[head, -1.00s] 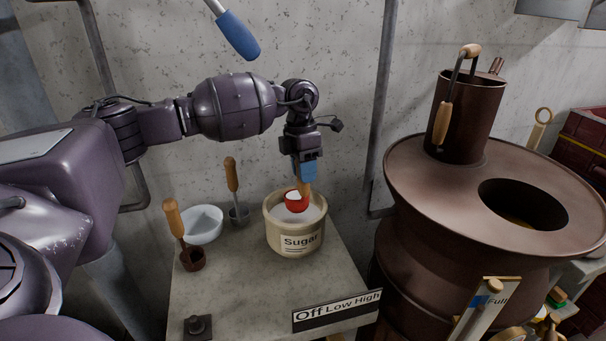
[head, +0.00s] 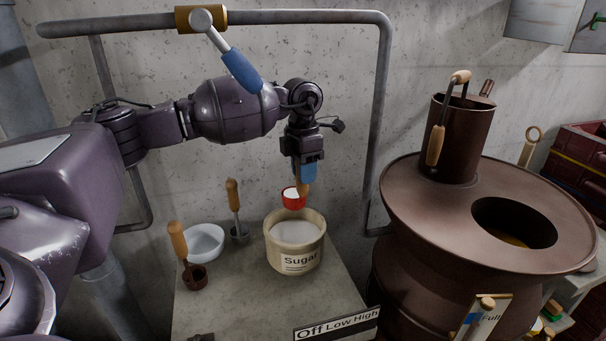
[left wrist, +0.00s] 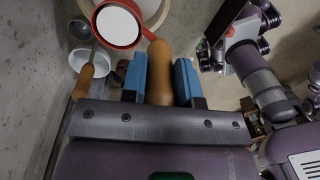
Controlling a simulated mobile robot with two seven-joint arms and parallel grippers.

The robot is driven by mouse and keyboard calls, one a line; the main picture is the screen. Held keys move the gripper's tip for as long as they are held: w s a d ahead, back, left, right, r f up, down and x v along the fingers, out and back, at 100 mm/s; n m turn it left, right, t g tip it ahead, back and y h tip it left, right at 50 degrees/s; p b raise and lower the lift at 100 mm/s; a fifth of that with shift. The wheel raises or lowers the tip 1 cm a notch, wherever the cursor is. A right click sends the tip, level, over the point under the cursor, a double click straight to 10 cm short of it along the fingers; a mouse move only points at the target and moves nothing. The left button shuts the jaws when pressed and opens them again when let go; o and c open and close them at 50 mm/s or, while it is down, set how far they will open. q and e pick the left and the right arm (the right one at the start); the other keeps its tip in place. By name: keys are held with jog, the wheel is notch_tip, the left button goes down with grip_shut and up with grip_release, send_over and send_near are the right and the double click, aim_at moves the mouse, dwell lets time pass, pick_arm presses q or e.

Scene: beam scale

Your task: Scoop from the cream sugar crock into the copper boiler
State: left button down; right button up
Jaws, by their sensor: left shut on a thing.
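The cream sugar crock (head: 295,262), labelled "Sugar", stands on the grey table with white sugar inside. My left gripper (head: 305,187) is shut on the wooden handle of a red scoop (head: 293,204). The scoop is above the crock's rim, with white sugar showing in its cup. In the left wrist view the handle (left wrist: 159,75) sits between the blue fingers, and the scoop's red rim (left wrist: 119,44) circles a white fill. The copper boiler (head: 420,205) stands to the right, with a dark round opening in its top.
A white bowl (head: 204,243), a brown scoop (head: 197,277) and a metal scoop (head: 239,232) stand left of the crock. A pipe (head: 383,110) with a blue-handled lever (head: 242,71) runs behind. A tall copper cylinder (head: 463,140) rises from the boiler's top.

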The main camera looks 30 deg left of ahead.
pick_arm(q)
jog(key=shift+r+p, duration=0.35)
jog(key=shift+r, duration=0.55)
jog(key=shift+r+y, duration=0.3)
jog(key=shift+r, duration=0.15)
jog(key=shift+w+r+p, duration=0.1)
jog(key=shift+r+p, duration=0.15)
jog(key=shift+p, duration=0.1)
pick_arm(e)
jog(key=shift+r, duration=0.85)
jog(key=shift+w+r, duration=0.15)
jog(key=shift+w, duration=0.05)
jog(key=shift+w+a+r, duration=0.1)
jog(key=shift+w+r, duration=0.25)
jog(key=shift+w, duration=0.05)
jog(key=shift+s+f, duration=0.1)
jog(key=shift+s, duration=0.05)
